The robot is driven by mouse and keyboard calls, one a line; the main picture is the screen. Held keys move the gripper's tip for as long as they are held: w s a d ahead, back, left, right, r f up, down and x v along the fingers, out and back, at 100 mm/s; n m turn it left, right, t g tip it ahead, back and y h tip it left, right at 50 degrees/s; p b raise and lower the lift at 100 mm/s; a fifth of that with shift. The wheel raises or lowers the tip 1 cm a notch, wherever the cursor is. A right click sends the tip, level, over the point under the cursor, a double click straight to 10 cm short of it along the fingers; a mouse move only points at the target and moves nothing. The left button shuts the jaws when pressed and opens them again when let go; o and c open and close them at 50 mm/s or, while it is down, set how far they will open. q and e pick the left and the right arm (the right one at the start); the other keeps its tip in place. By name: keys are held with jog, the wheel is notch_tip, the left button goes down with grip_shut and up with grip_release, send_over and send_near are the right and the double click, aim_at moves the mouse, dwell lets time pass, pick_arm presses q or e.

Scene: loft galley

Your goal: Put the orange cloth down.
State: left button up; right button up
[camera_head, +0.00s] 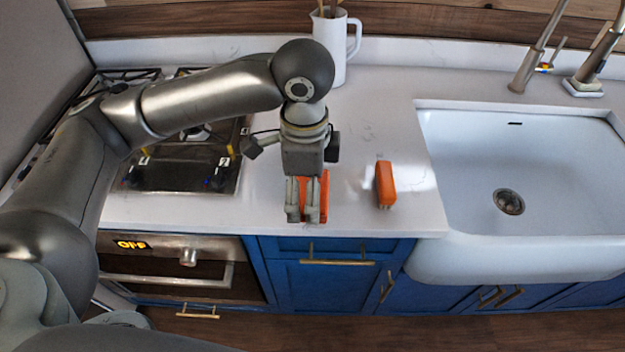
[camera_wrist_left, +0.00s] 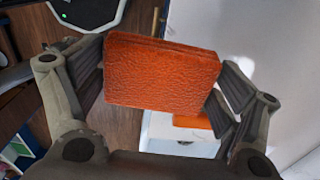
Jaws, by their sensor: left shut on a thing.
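The orange cloth (camera_wrist_left: 160,75) is a thick, folded, textured block in the left wrist view. It sits between the two fingers of my left gripper (camera_head: 304,216), which is shut on it. In the head view, part of the held cloth (camera_head: 323,195) shows beside and behind the fingers, near the counter's front edge; the rest is hidden. I cannot tell whether it touches the counter. My right gripper is in neither view.
A second orange block-like thing (camera_head: 385,185) lies on the white counter (camera_head: 375,130), right of my gripper. A sink (camera_head: 560,190) is farther right. A stove (camera_head: 185,165) is at left. A white pitcher (camera_head: 335,45) stands behind. Counter around the second orange thing is bare.

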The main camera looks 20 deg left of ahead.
pick_arm(q)
jog(key=w+f, duration=0.2)
jog(key=w, duration=0.1)
jog(key=w+a+f+p, duration=0.1)
jog(key=w+f, duration=0.1)
jog(key=w, duration=0.1)
jog(key=w+a+f+p, duration=0.1)
jog(key=w+f, duration=0.2)
jog(key=shift+w, duration=0.3)
jog(key=shift+w+a+f, duration=0.15)
jog(key=shift+w+f, duration=0.15)
jog(key=shift+f, duration=0.2)
jog(key=f+p, duration=0.2)
jog(key=shift+w+f, duration=0.25)
jog(key=shift+f, duration=0.4)
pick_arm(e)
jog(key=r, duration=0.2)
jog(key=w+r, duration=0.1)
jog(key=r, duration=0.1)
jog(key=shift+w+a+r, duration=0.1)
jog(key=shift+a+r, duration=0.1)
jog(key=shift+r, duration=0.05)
pick_arm(q)
jog(key=shift+f, duration=0.45)
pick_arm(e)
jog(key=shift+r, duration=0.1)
pick_arm(q)
jog(key=o, duration=1.1)
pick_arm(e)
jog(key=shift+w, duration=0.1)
